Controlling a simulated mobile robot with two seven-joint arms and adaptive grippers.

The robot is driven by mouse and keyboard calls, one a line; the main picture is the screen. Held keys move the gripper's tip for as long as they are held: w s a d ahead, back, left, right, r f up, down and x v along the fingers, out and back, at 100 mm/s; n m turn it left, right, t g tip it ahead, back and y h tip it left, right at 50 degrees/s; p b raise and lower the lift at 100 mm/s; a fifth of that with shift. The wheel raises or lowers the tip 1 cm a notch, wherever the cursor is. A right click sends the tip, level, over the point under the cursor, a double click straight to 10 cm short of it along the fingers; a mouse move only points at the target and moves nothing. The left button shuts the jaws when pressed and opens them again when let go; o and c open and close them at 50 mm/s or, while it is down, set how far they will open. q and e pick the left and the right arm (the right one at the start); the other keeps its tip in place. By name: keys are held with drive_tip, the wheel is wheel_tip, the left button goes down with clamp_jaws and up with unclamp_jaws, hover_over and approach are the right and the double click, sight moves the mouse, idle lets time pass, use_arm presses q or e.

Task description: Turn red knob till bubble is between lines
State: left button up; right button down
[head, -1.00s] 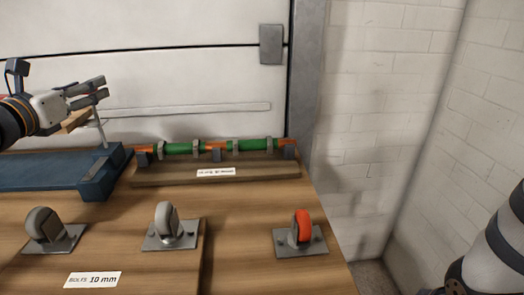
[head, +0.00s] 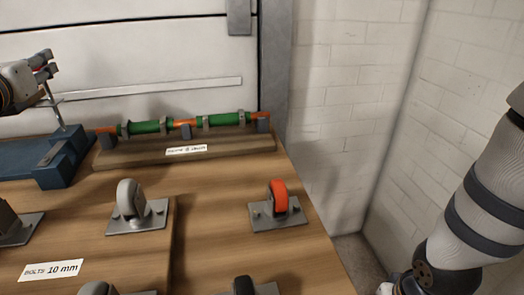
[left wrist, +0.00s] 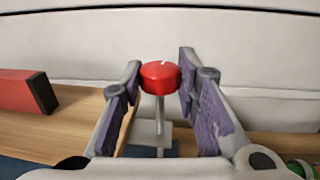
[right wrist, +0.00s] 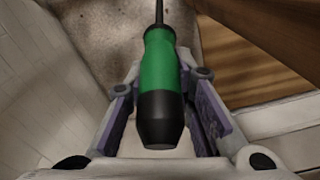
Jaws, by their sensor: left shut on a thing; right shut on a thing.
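The red knob (left wrist: 160,76) is a small round cap on a pale upright rod, seen in the left wrist view. My left gripper (left wrist: 160,68) is shut on it, with one finger on each side. In the head view my left gripper (head: 50,70) is at the left edge, above the blue vise (head: 45,165). The green level tubes (head: 220,119) with orange fittings lie on a wooden block (head: 235,142) right of the vise. The bubble and its lines are too small to make out. My right gripper (right wrist: 160,88) is shut on a green and black screwdriver (right wrist: 160,65).
Casters on plates stand on the wooden bench, one with a red wheel (head: 278,196) and one with a grey wheel (head: 131,197). A "BOLTS 10 mm" label (head: 52,270) lies in front. A white brick wall (head: 350,100) rises beyond the bench's right edge.

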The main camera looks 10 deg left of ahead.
use_arm(q)
drive_tip(key=n+g+y, duration=0.1)
drive_tip(key=y, duration=0.1)
drive_tip(key=n+g+y+b, duration=0.1)
drive_tip(key=n+y, duration=0.1)
drive_tip(key=shift+w+d, duration=0.15)
drive_tip(key=shift+d, duration=0.15)
use_arm(e)
drive_tip(key=shift+s+f, duration=0.2)
drive_tip(key=shift+f, duration=0.75)
use_arm(q)
drive_tip(key=shift+n+g+y, duration=0.9)
drive_tip(key=shift+g+y, duration=0.2)
drive_tip(key=shift+g, duration=0.1)
use_arm(e)
drive_tip(key=shift+s+f, duration=0.1)
drive_tip(key=shift+f, duration=0.2)
use_arm(q)
drive_tip(key=shift+b, duration=0.3)
use_arm(e)
drive_tip(key=shift+f, duration=0.1)
use_arm(q)
drive_tip(key=o, duration=1.2)
drive_tip(key=shift+c, duration=0.2)
